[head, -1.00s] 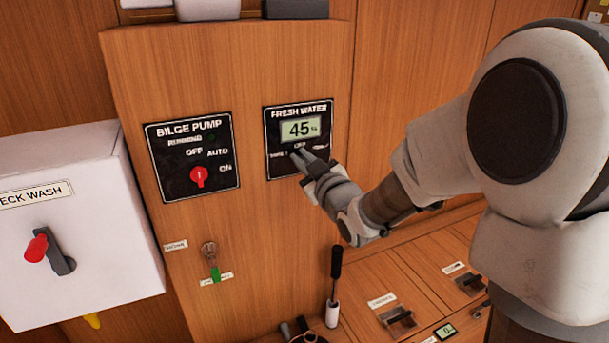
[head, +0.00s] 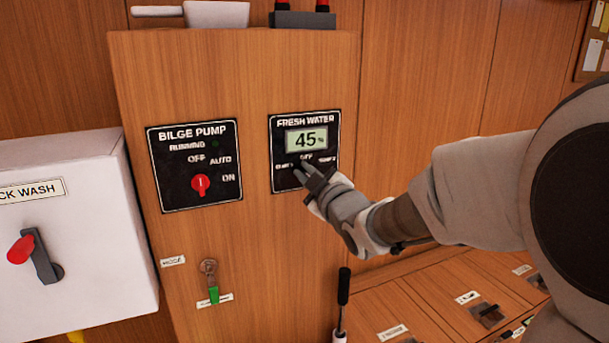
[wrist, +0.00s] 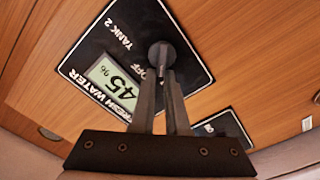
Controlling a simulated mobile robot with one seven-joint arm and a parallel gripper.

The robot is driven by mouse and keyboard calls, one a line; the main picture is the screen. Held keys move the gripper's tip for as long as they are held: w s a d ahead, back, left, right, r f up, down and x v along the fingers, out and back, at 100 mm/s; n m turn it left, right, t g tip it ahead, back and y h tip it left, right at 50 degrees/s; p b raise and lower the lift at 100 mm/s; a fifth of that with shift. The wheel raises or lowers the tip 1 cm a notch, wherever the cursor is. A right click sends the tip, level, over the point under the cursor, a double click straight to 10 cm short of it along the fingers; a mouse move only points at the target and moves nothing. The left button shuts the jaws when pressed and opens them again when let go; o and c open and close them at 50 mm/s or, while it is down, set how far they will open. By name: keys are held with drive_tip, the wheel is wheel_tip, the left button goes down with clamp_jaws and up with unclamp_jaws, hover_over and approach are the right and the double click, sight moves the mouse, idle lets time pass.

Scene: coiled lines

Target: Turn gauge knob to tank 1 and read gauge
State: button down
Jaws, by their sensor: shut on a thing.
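The black FRESH WATER gauge panel (head: 277,151) is on the wooden cabinet front, and its display (head: 306,140) reads 45%. Labels for OFF and the tanks sit below the display; TANK 2 is legible in the wrist view. My gripper (head: 304,174) reaches in from the right to the lower part of the panel and largely hides the knob there. In the wrist view the round dark gauge knob (wrist: 161,53) is between the tips of my gripper (wrist: 161,73), which is shut on it. I cannot tell where the knob points.
The BILGE PUMP panel (head: 168,194) with its red knob (head: 201,184) is to the left. A key with a green tag (head: 213,294) hangs below. The white DECK WASH box (head: 100,215) juts out at far left. A black-handled tool (head: 343,286) stands below.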

drive_tip(key=shift+d+f+h, duration=0.3)
drive_tip(key=shift+d+f, duration=0.15)
drive_tip(key=shift+f, duration=0.15)
drive_tip(key=c, duration=0.9)
unclamp_jaws()
drive_tip(key=shift+w, duration=0.1)
drive_tip(key=shift+a+r, duration=0.1)
drive_tip(key=shift+r, duration=0.15)
drive_tip(key=shift+b+v, duration=1.7)
drive_tip(key=shift+v, duration=7)
